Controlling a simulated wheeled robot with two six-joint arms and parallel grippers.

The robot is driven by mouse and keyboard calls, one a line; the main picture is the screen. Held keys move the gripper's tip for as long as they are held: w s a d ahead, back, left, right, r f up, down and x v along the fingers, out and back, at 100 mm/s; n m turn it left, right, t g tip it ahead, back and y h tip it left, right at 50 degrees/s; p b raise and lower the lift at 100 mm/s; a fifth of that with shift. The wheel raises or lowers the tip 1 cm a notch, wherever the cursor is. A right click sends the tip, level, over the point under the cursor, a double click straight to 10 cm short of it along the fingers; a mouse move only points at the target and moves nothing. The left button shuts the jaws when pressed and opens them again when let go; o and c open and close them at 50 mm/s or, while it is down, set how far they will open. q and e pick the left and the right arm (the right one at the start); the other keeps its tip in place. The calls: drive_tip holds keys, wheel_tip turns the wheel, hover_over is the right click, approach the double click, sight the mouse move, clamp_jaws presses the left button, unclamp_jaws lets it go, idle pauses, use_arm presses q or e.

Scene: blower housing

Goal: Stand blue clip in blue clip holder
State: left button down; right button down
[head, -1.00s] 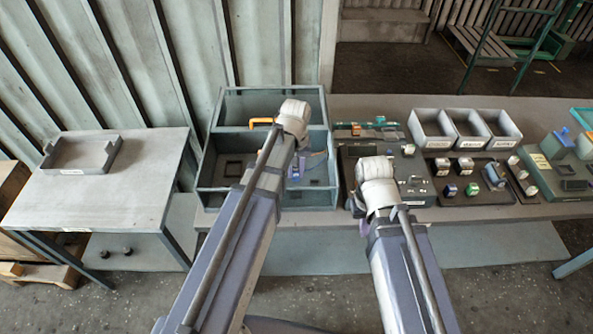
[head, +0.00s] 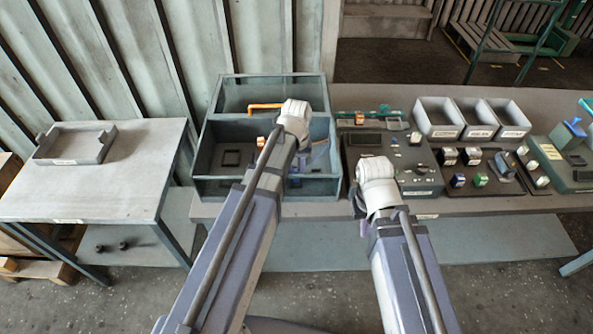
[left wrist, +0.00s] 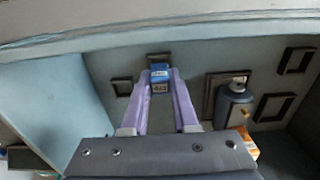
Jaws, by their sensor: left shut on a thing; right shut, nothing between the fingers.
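A small dark square holder (left wrist: 158,58) shows just beyond the clip. I cannot tell whether the clip touches it. In the head view my left wrist mostly hides the clip and fingers. My right gripper (head: 362,227) is shut and empty at the table's front edge, its tips barely visible.
Other square holders (left wrist: 121,87) stand around, one with a dark bottle (left wrist: 235,100). An orange item (left wrist: 245,143) lies near my left gripper. A dark case (head: 400,150) and grey bins (head: 438,118) stand right. A side table (head: 120,185) with a grey tray (head: 75,145) is left.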

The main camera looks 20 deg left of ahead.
use_arm(q)
drive_tip(key=shift+f+b, duration=1.15)
idle(1.4)
drive_tip(key=c, duration=0.6)
unclamp_jaws()
drive_tip(key=shift+r, duration=0.2)
wheel_tip(320, 180, up, 8)
drive_tip(key=p, duration=0.8)
drive_tip(key=shift+f, duration=0.2)
